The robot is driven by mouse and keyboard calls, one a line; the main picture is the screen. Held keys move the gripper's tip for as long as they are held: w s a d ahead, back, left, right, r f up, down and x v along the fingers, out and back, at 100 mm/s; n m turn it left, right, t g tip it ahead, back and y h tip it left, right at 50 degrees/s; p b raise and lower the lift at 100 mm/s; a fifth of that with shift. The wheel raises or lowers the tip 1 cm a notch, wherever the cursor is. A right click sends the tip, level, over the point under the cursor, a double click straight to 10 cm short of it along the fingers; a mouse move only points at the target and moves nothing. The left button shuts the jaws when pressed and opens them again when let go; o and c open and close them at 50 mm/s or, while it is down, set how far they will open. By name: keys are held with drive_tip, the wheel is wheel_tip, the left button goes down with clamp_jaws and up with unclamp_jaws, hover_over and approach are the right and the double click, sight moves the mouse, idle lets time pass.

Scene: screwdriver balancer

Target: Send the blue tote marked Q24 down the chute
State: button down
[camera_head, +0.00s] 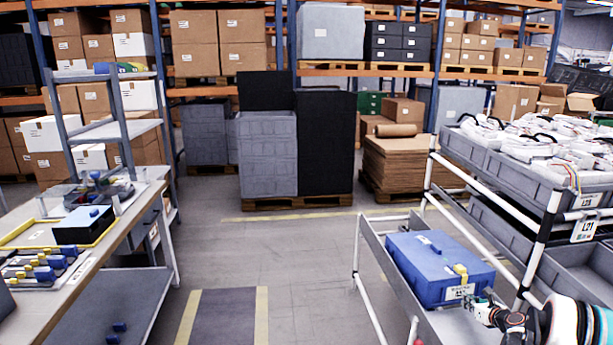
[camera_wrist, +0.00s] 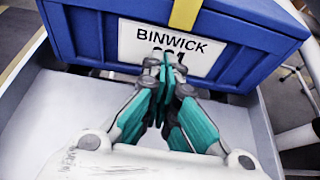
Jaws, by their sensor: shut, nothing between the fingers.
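The blue tote (camera_head: 425,285) sits in a grey tray-like channel (camera_head: 378,262) on white legs, at the right in the head view. I cannot tell whether this channel is the chute. The tote's lid is closed, with a yellow piece on its labelled face. In the wrist view the tote (camera_wrist: 85,35) fills the top, and its white label (camera_wrist: 215,58) reads BINWICK. The characters below are mostly hidden by my fingers. My gripper (camera_wrist: 166,75) is shut and empty, its fingertips in front of the label. I cannot tell whether they touch. It also shows in the head view (camera_head: 486,304).
A white-framed rack (camera_head: 545,235) marked L21, with grey trays of white bagged items, stands close on the right. A workbench (camera_head: 95,235) with trays and tools is at the left. Grey and black crates (camera_head: 268,155) stand behind. The middle floor is clear.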

drive_tip(key=shift+w+f, duration=0.15)
drive_tip(key=shift+f, duration=0.05)
drive_tip(key=shift+s+r, duration=0.2)
drive_tip(key=shift+r, duration=0.05)
drive_tip(key=shift+f, duration=0.1)
drive_tip(key=shift+s, duration=0.55)
wheel_tip(320, 180, up, 7)
drive_tip(key=s+p, duration=0.1)
drive_tip(key=p, duration=0.1)
drive_tip(key=shift+d, duration=0.15)
